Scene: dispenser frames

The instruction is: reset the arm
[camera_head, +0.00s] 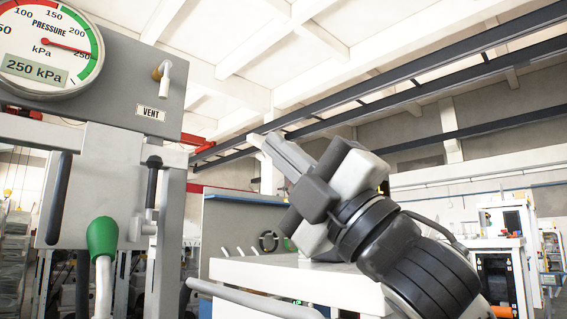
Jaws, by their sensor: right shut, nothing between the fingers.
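My right gripper (268,143) shows in the middle of the head view, at the end of my dark arm that comes in from the lower right. Its fingers are together, empty, and point up and to the left. They are apart from the grey dispenser frame (118,80) at the left. My left gripper is not in view.
The frame carries a pressure gauge (40,45) reading 250 kPa, a VENT label (150,113) beside a small valve, and a green knob (102,238) below. A white-topped bench (300,282) stands behind my right arm. Other machines (507,225) stand at the far right.

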